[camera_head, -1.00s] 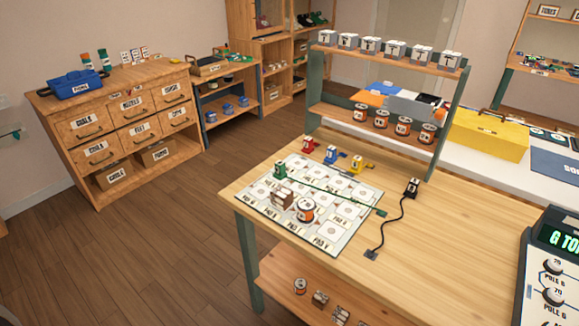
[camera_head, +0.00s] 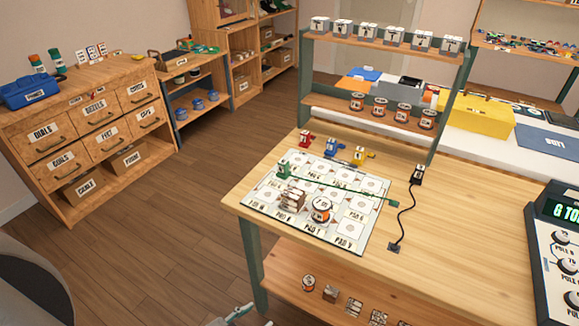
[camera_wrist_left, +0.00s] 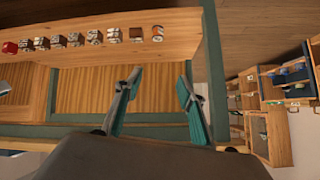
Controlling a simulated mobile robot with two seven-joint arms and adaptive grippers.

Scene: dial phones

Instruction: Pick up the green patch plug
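The green patch plug (camera_head: 284,171) stands at the back left of the white pad board (camera_head: 374,221) on the wooden workbench. A green lead runs from it across the board to a green end (camera_head: 394,203) past the board's right edge. My left gripper (camera_head: 240,316) is only partly seen at the bottom edge of the head view, low in front of the bench and well away from the plug. In the left wrist view its two teal fingers (camera_wrist_left: 159,80) are spread and hold nothing. The plug does not show there. My right gripper is not in view.
Red (camera_head: 306,138), blue (camera_head: 331,147) and yellow (camera_head: 362,154) plugs stand behind the board. A black plug (camera_head: 418,175) with a cord stands to the right. A small block (camera_head: 292,200) and a round can (camera_head: 321,211) sit on the board. A lower shelf (camera_head: 281,264) holds small parts.

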